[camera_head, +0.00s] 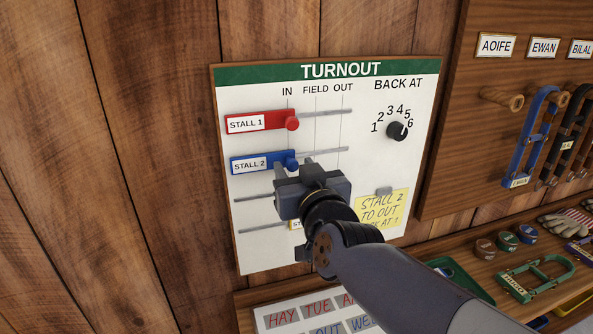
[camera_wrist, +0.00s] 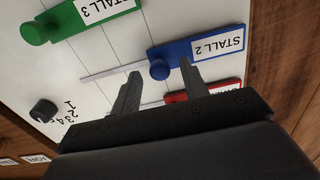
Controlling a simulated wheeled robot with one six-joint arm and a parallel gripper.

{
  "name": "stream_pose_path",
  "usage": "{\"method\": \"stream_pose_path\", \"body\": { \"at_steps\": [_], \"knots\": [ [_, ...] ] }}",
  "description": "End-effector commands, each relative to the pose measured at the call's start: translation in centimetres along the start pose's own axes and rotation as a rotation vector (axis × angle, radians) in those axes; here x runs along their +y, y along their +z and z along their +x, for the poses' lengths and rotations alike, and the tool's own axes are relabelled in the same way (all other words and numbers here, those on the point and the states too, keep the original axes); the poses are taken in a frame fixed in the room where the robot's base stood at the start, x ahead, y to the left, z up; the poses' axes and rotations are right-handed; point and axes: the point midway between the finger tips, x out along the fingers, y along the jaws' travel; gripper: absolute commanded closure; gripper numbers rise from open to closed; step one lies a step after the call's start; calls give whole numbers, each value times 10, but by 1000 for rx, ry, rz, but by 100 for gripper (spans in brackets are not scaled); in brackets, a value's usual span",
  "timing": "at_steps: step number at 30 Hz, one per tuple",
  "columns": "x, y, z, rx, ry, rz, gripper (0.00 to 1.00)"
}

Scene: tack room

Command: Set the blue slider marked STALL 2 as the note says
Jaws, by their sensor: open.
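The blue slider marked STALL 2 (camera_head: 260,162) sits at the left end of its rail, its round knob (camera_head: 291,164) near the IN line. In the wrist view the blue slider (camera_wrist: 200,48) shows with its knob (camera_wrist: 160,69) between my fingertips. My gripper (camera_head: 308,165) is open, its fingers either side of the knob in the wrist view; I cannot tell whether they touch it. The yellow note (camera_head: 382,209) reads "STALL 2 TO OUT", with a lower line partly hidden by my arm, ending "AT 1". OUT is the right column.
The red STALL 1 slider (camera_head: 262,121) is just above, also near IN. The green STALL 3 slider (camera_wrist: 92,14) shows in the wrist view. A black BACK AT dial (camera_head: 397,131) is to the right. The blue slider's rail (camera_head: 332,151) looks clear rightward.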

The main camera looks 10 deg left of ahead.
Motion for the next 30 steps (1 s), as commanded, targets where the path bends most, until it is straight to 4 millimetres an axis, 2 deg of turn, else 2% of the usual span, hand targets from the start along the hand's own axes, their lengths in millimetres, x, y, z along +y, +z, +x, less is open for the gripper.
{"method": "stream_pose_path", "body": {
  "at_steps": [2, 18, 30],
  "knots": [
    [0, 0, 0, 0, 0, 0, 58],
    [0, 0, 0, 0, 0, 0, 100],
    [0, 0, 0, 0, 0, -1, 100]
  ]
}}
